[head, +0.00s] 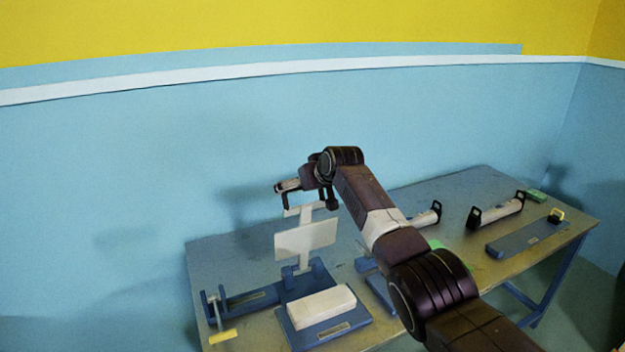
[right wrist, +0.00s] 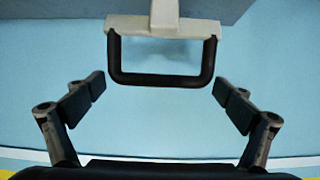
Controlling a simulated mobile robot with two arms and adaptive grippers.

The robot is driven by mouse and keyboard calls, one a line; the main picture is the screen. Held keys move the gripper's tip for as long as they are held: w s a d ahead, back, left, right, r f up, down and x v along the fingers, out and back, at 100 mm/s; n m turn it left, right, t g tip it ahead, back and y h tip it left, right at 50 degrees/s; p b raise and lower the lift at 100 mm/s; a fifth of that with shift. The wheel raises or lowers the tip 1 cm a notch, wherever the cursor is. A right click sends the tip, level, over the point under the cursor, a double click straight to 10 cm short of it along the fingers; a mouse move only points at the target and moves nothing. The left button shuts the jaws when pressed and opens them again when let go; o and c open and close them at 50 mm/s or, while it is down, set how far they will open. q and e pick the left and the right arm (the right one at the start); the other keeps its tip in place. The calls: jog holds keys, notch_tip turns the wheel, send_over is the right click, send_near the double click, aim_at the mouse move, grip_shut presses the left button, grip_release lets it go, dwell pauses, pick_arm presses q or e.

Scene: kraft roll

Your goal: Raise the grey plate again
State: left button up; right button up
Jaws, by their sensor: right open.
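The light grey plate (head: 305,238) stands upright in the head view, on a post above a blue stand (head: 312,278). In the right wrist view a black loop handle (right wrist: 160,80) hangs from a pale grey crossbar (right wrist: 160,27), which joins a pale stem. My right gripper (head: 308,198) is at the top of the plate's post. In the right wrist view its open fingers (right wrist: 165,95) stand on either side of the handle, with a gap on each side. My left gripper is not in view.
A white block (head: 320,306) lies on the blue base in front of the plate. A blue bar with a yellow handle (head: 222,337) is at the left. White rolls with black ends (head: 497,212), a blue bar (head: 525,236) and a green block (head: 537,195) lie at the right.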

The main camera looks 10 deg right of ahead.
jog(key=v, duration=1)
jog(key=shift+s, duration=0.15)
jog(key=shift+d, duration=0.15)
